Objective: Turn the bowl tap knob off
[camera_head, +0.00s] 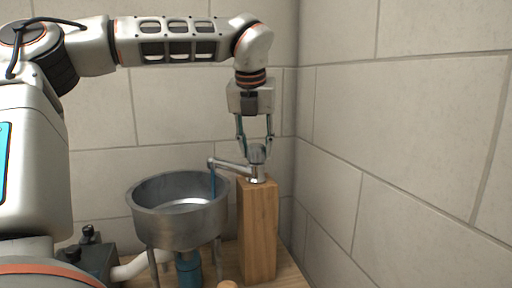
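The tap knob (257,153) is a grey metal piece on top of the tap, which stands on a wooden post (258,230). The tap's spout (230,165) reaches left over the rim of a metal bowl (160,225). A thin blue stream of water (213,182) falls from the spout into the bowl. My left gripper (256,145) points straight down over the knob. Its fingers are apart, one on each side of the knob's top. I cannot tell whether they touch it. My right gripper is not in view.
The bowl stands on legs on a wooden surface (288,276), with a blue part (188,270) and a white pipe (135,268) below it. Dark fittings (90,255) sit at the left. Tiled walls close off the back and right, with the corner near the post.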

